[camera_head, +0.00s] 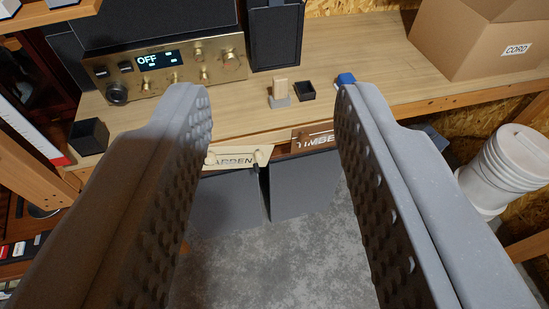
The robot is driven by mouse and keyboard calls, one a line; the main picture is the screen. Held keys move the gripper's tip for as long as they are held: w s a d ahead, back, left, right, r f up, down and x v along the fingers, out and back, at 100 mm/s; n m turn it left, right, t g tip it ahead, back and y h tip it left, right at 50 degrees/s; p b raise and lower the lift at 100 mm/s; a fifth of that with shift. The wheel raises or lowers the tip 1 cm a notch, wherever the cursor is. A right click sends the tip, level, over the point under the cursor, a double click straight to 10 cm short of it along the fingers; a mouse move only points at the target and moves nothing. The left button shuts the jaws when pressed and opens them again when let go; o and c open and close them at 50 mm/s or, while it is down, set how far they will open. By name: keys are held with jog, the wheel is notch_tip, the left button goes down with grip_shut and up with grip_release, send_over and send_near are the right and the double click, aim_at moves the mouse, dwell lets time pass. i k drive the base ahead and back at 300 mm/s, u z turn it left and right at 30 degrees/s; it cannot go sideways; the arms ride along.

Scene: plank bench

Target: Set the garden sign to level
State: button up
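The garden sign (233,158) is a pale board on the front of the bench, below its edge, with "ARDEN" readable. Its left end is hidden behind my gripper's left finger. It does not run parallel to the bench edge; its right end sits lower than that edge's slope, so it looks tilted. A small pale knob or peg (259,158) shows near its right end. My gripper (273,100) is open and empty, its two fingers wide apart, with the sign showing between them and beyond. I cannot tell the distance.
A brown timber sign (316,139) hangs right of it, partly hidden. On the bench (370,75) are a brass amplifier (165,68) reading "OFF", a dark speaker (275,35), small blocks and a cardboard box (485,40). White buckets (500,165) stand right. Grey panels (305,185) hang below.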

aim_at(242, 156)
jog(key=z, duration=0.55)
jog(key=k, duration=1.5)
jog(key=u, duration=0.55)
jog(key=i, duration=1)
